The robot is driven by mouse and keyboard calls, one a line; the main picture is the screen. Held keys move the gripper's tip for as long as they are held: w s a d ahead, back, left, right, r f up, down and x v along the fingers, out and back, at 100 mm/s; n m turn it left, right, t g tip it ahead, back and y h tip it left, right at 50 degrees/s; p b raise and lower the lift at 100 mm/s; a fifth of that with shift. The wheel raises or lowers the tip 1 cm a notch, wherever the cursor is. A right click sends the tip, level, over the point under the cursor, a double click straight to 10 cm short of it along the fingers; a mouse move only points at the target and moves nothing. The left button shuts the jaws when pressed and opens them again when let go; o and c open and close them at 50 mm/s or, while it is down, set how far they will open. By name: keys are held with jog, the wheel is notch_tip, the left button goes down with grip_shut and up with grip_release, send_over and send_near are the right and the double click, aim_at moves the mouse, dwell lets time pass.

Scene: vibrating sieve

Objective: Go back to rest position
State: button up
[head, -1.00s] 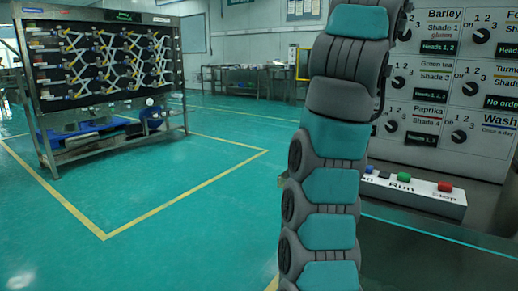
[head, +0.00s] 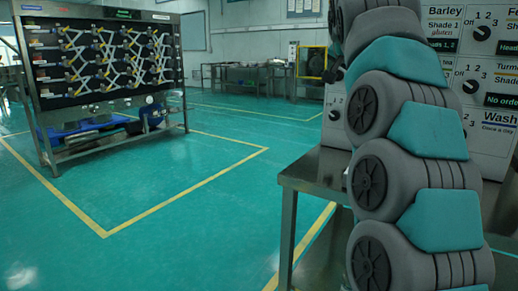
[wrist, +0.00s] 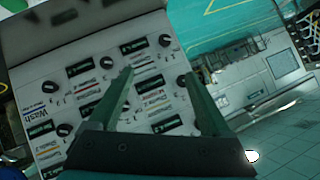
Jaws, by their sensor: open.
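My gripper (wrist: 165,95) shows in the wrist view with its two fingers apart and nothing between them. Beyond the fingers is the white control panel (wrist: 85,70) with dark knobs and labels, seen tilted; I cannot judge the distance, but no contact shows. In the head view my arm stands upright at the right, and my gripper is out of that picture. The arm hides much of the control panel (head: 488,75), whose Barley and Wash labels still show.
A metal table (head: 315,172) stands behind my arm at the right. A dark rack with crossed linkages (head: 105,55) stands at the left on a metal frame. The green floor (head: 180,190) between them is clear, with yellow lines. Benches (head: 250,78) line the back wall.

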jog(key=s+a+f+n+g+y, duration=0.1)
jog(key=s+a+f+n+g, duration=0.2)
jog(key=s+f, duration=0.7)
jog(key=s+a+f+n+g+y, duration=0.1)
jog(key=s+a+f+n+g, duration=0.15)
jog(key=s+f, duration=0.65)
jog(key=s+f+n+g, duration=0.2)
jog(key=s+f+g, duration=0.1)
jog(key=s+f, duration=0.9)
jog(key=s+f+n+g, duration=0.2)
jog(key=s+f+g, duration=0.2)
jog(key=s+f, duration=0.8)
jog(key=s+a, duration=0.1)
jog(key=s, duration=0.6)
jog(key=shift+f+y, duration=0.4)
jog(key=shift+w, duration=0.15)
